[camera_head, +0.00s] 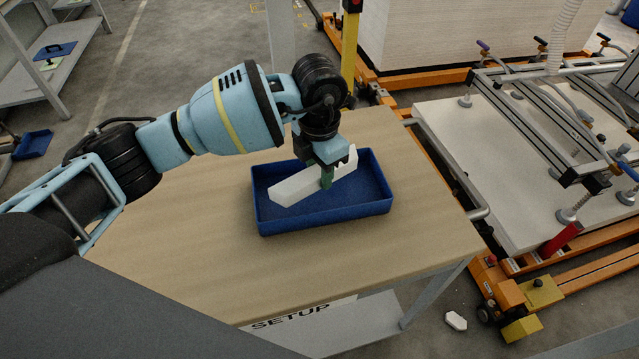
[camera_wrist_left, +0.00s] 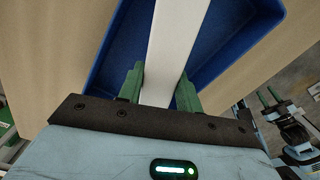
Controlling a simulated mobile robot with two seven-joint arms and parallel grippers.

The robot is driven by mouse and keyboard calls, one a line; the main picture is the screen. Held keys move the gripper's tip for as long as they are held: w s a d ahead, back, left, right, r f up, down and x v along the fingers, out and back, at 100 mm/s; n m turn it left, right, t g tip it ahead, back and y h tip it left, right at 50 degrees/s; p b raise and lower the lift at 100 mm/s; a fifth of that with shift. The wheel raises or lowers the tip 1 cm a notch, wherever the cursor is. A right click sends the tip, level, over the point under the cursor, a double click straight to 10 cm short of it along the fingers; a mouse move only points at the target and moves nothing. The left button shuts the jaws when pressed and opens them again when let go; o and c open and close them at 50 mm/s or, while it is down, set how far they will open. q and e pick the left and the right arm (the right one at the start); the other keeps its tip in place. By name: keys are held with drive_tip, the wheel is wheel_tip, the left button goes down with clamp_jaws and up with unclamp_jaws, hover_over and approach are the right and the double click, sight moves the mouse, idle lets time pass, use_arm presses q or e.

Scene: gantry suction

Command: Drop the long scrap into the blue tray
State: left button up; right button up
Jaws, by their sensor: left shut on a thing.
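The long scrap (camera_head: 296,187) is a white, narrow bar with a notched far end. It lies over the blue tray (camera_head: 325,219), within its rim as seen from the head; whether it touches the tray floor I cannot tell. My left gripper (camera_head: 327,178) comes down from above and is shut on the scrap near its middle. In the left wrist view the green fingers (camera_wrist_left: 158,88) sit on both sides of the white scrap (camera_wrist_left: 172,40), with the blue tray (camera_wrist_left: 222,55) behind it.
The tray stands on a wooden-topped table (camera_head: 190,255) with clear room on its left and front. To the right is a suction gantry (camera_head: 560,110) over a large white panel (camera_head: 480,160) on an orange frame. A small white piece (camera_head: 456,320) lies on the floor.

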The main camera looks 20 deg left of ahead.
sight(319, 195)
use_arm(q)
drive_tip(key=shift+f, duration=2.2)
drive_tip(key=o, duration=1.1)
drive_tip(key=shift+f, duration=0.15)
wheel_tip(319, 195, up, 12)
drive_tip(key=shift+r, duration=0.2)
